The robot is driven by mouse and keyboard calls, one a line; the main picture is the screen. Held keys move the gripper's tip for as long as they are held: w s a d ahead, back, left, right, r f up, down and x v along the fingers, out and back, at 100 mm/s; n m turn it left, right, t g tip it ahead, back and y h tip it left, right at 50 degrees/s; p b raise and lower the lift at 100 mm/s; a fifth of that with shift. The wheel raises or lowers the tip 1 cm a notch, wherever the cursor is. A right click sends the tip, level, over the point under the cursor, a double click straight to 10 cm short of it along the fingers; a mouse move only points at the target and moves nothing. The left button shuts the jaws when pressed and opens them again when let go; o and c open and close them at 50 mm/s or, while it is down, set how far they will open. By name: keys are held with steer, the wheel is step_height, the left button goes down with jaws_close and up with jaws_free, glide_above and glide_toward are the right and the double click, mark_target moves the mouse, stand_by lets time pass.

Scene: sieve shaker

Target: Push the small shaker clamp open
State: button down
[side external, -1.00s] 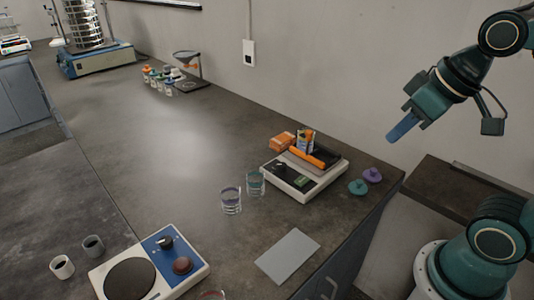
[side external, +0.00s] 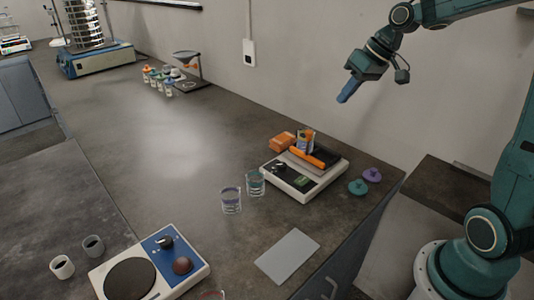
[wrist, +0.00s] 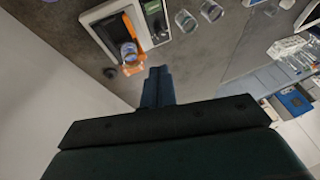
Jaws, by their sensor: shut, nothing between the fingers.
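The sieve shaker (side external: 97,62) stands at the far left end of the bench, a blue and cream base with a stack of steel sieves (side external: 85,25) on top. My gripper (side external: 344,98) is shut and empty, pointing down and left in the air above the right part of the bench, well away from the shaker. In the wrist view its blue fingers (wrist: 157,88) are together.
A hotplate (side external: 150,268) is at the front. Small bottles (side external: 158,80) and a funnel stand (side external: 190,70) are near the wall. The middle bench is clear.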

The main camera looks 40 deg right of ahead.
mark_target(309, 136)
steer(key=w+d+f+y, duration=0.1)
steer(key=d+f, duration=0.2)
steer(key=d, duration=0.3)
steer(key=w+d+f+m+t, duration=0.1)
steer(key=w+d+f, duration=0.1)
steer(key=d+f, duration=0.2)
steer(key=d, duration=0.2)
steer(key=shift+w+d+y, duration=0.15)
steer(key=shift+d+y, duration=0.2)
steer(key=shift+y, duration=0.05)
steer(key=shift+f, duration=0.1)
steer(key=w+a+f, duration=0.6)
steer(key=a+f, duration=0.1)
steer(key=shift+a+f, duration=0.25)
steer(key=shift+f, duration=0.15)
steer(key=shift+a, duration=0.1)
steer(key=shift+s+a, duration=0.1)
steer(key=shift+a, duration=1.45)
